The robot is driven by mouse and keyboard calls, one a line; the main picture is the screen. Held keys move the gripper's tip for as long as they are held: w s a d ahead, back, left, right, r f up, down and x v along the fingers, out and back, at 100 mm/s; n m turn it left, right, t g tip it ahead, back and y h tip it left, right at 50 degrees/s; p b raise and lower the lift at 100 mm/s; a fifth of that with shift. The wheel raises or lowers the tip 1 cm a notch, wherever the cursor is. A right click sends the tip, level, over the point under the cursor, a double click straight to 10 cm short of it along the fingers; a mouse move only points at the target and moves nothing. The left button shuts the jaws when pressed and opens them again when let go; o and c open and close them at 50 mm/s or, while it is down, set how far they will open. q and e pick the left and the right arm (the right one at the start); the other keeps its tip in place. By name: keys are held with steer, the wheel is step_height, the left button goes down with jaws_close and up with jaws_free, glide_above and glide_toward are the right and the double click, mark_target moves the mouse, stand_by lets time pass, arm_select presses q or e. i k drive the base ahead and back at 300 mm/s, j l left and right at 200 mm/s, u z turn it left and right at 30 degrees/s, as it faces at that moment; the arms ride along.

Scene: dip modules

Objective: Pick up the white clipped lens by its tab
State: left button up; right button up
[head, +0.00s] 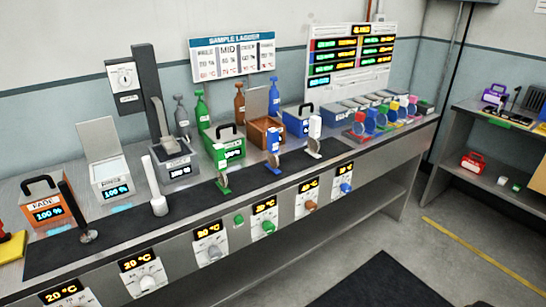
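A white clip (315,127), which looks like the white clipped lens, stands upright on the dark mat along the bench front, right of the middle. Its lower part is small, and the lens itself is hard to make out. A similar blue clip (273,140) and a green clip (221,158) stand to its left on the same mat. Neither of my grippers shows in the head view, so nothing is seen touching the white clip.
The bench (405,132) holds a dark mat (115,232). Behind the white clip are a blue box (299,126) and a brown box (262,137). A row of coloured clips (370,118) stands to its right. Knobs and displays line the bench front.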

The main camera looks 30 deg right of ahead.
mark_target(313, 144)
steer(key=z, duration=1.4)
steer(key=i+z, duration=0.15)
steer(key=i, duration=0.6)
steer(key=l, duration=0.1)
